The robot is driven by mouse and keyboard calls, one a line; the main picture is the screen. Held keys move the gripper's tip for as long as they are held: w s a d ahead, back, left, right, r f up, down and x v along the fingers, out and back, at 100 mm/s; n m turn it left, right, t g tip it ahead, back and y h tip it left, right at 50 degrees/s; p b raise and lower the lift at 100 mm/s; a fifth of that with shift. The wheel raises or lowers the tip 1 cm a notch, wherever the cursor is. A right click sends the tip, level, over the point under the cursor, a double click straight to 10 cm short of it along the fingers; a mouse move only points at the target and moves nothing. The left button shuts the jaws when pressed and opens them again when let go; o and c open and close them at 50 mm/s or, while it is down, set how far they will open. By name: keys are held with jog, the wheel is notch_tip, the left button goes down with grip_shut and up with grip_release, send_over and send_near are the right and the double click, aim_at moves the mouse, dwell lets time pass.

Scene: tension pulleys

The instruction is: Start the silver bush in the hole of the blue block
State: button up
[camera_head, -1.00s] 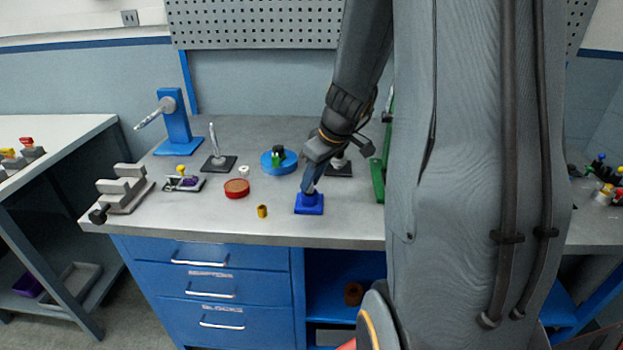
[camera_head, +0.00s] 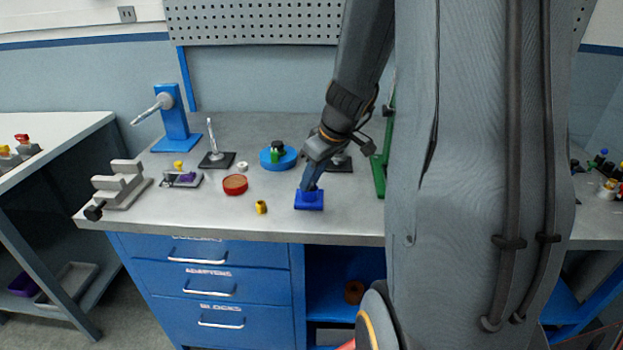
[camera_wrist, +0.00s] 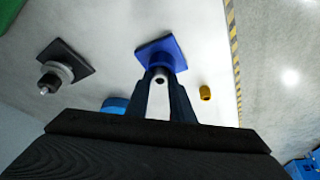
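The blue block (camera_head: 309,203) sits on the bench near its front edge; it also shows in the wrist view (camera_wrist: 152,52). My gripper (camera_head: 309,187) points down at the block, its fingers close over the block's top. In the wrist view, the silver bush (camera_wrist: 160,78) is held between the two fingertips of my gripper (camera_wrist: 161,88), its dark bore facing the camera. The bush overlaps the block's raised middle in that view. The block's hole is hidden, so I cannot tell whether the bush touches it or has entered it. In the head view the fingers hide the bush.
A brass bush (camera_head: 261,207) lies left of the block. A red dish (camera_head: 235,184), a blue disc (camera_head: 288,161) and a black plate with a post (camera_head: 216,161) stand farther back. A green upright (camera_head: 380,177) stands to the right. Bench directly before the block is clear.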

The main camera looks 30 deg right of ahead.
jog(key=shift+o, duration=0.2)
jog(key=v, duration=0.7)
jog(key=shift+r+b, duration=0.4)
jog(key=shift+s+a, duration=0.1)
jog(key=shift+s, duration=0.05)
